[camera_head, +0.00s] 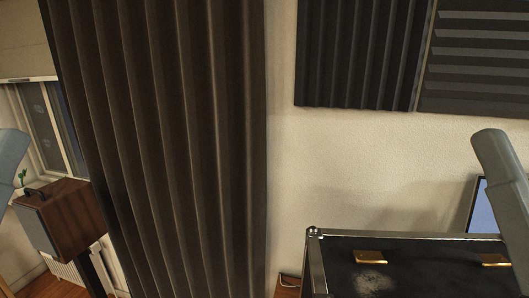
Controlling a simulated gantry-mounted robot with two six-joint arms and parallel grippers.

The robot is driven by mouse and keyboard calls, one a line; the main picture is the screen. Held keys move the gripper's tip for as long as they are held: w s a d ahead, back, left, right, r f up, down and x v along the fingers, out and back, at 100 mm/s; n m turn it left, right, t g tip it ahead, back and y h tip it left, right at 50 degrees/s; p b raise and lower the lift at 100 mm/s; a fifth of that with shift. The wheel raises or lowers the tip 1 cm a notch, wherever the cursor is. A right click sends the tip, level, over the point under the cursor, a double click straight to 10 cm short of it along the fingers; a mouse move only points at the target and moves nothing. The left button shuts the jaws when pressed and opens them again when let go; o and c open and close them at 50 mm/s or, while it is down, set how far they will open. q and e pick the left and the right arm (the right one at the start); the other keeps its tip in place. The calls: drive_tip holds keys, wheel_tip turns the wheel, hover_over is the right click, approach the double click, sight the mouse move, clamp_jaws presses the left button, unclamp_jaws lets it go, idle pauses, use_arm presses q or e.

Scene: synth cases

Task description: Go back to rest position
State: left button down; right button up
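Only parts of my two arms show, as grey links at the left edge and the right edge of the head view. Neither gripper is in the picture, so whether they hold anything is hidden. A black case (420,262) with metal edges and brass-coloured fittings is at the lower right, cut off by the bottom of the view. My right arm link passes in front of its right side.
A dark pleated curtain (160,130) hangs left of centre. A wooden speaker-like box (75,215) stands at the left near a window (50,130). Dark acoustic panels (355,50) are on the wall. A screen (483,208) shows partly behind the case.

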wheel_tip(320, 180, up, 19)
drive_tip(key=p, duration=1.5)
drive_tip(key=shift+p, duration=0.4)
